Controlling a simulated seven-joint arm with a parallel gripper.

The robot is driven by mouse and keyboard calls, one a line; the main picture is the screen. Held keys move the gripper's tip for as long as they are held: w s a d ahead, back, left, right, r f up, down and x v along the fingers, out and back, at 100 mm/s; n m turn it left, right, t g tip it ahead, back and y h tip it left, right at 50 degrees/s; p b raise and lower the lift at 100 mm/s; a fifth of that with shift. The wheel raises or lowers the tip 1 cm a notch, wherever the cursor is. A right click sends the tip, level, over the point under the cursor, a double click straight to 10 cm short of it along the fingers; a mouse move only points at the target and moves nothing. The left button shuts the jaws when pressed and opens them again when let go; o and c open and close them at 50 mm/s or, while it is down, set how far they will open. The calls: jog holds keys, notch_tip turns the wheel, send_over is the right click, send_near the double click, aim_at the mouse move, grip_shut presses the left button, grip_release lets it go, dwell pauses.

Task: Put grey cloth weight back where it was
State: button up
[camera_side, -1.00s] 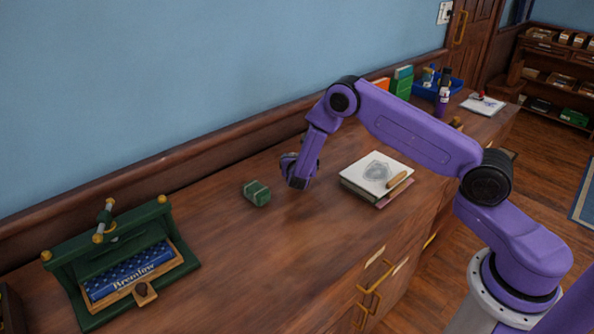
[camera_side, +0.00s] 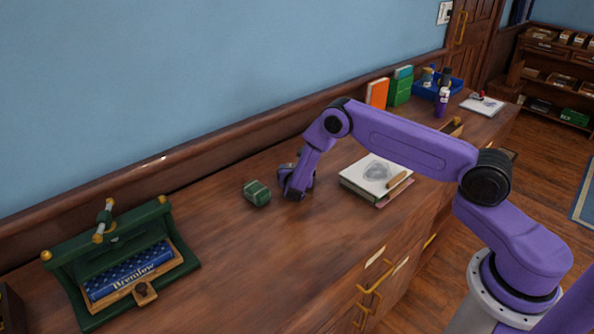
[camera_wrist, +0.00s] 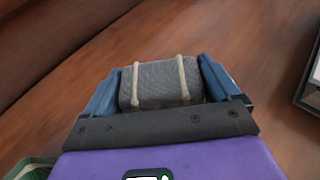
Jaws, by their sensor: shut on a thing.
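The grey cloth weight (camera_wrist: 160,82), with two pale cord bands, sits between the blue fingers of my gripper (camera_wrist: 160,88) in the wrist view. My gripper is shut on it. In the side view my gripper (camera_side: 296,190) is low over the wooden cabinet top, just right of a green banded weight (camera_side: 257,193). The grey weight is mostly hidden by my gripper there. I cannot tell whether it touches the wood. A corner of the green weight also shows in the wrist view (camera_wrist: 30,169).
A stack of books with a crest drawing (camera_side: 376,173) lies to the right. A green press with a blue book (camera_side: 131,268) stands at the left front. An orange book (camera_side: 377,93), green books (camera_side: 399,91) and a blue tray (camera_side: 453,86) are farther back. The wood in front is bare.

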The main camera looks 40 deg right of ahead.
jog(key=o, duration=1.4)
jog(key=shift+f, duration=0.1)
jog(key=shift+c, duration=0.2)
jog(key=shift+s+a+r, duration=0.15)
jog(key=shift+a+r, duration=0.05)
jog(key=v, duration=1.1)
jog(key=shift+s+a, duration=0.15)
jog(key=shift+s, duration=0.05)
